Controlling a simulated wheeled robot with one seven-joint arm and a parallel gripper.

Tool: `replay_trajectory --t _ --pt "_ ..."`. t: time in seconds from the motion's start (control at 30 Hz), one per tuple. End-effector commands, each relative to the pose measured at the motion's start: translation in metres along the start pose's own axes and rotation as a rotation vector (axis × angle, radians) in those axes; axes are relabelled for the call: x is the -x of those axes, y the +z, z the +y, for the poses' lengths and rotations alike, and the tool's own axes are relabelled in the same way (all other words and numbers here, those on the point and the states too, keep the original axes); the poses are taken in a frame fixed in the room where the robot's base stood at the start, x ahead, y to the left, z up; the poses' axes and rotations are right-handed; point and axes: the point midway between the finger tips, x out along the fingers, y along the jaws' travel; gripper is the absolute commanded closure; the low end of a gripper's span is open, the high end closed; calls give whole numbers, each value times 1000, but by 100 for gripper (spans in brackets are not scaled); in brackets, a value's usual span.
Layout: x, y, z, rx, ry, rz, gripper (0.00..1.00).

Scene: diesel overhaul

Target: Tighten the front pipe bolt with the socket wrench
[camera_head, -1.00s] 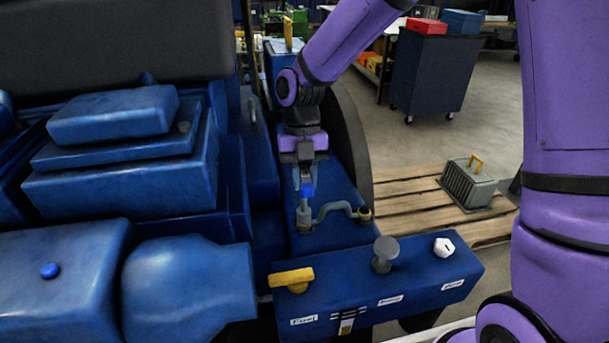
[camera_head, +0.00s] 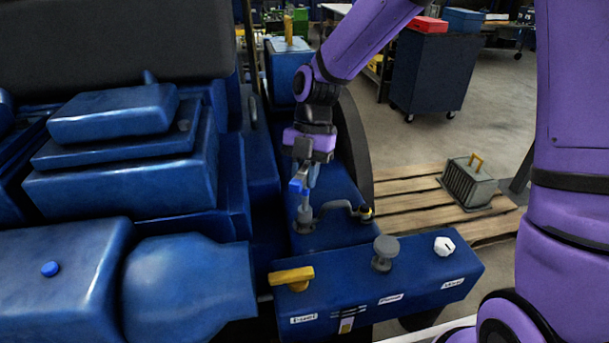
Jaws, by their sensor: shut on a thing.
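My gripper (camera_head: 306,172) is in the middle of the head view, pointing down and slightly tilted. It is shut on the socket wrench (camera_head: 297,186), a grey tool with a blue part, partly hidden by the fingers. The wrench's lower end is at the left end of the grey bent pipe (camera_head: 335,205) on the blue engine. Whether the socket is fully seated there cannot be told. The bolt at that left end is hidden by the wrench. A brass-coloured fitting (camera_head: 367,212) shows at the pipe's right end.
A blue panel (camera_head: 420,270) in front carries a yellow handle (camera_head: 291,276), a grey knob (camera_head: 385,250) and a white knob (camera_head: 444,246). Large blue engine blocks (camera_head: 120,190) stand on the left. A dark curved guard (camera_head: 355,150) rises close to the right of my gripper.

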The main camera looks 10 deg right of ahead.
Motion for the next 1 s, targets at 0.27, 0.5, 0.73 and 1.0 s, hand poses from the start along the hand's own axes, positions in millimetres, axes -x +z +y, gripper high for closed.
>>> replay_trajectory --t 0.27,0.5,0.73,1.0 --pt "12 -5 0 1 2 -2 100" --pt "24 -10 0 1 1 -1 100" --pt "31 -13 0 1 0 0 100" --pt "32 -14 0 1 1 0 100"
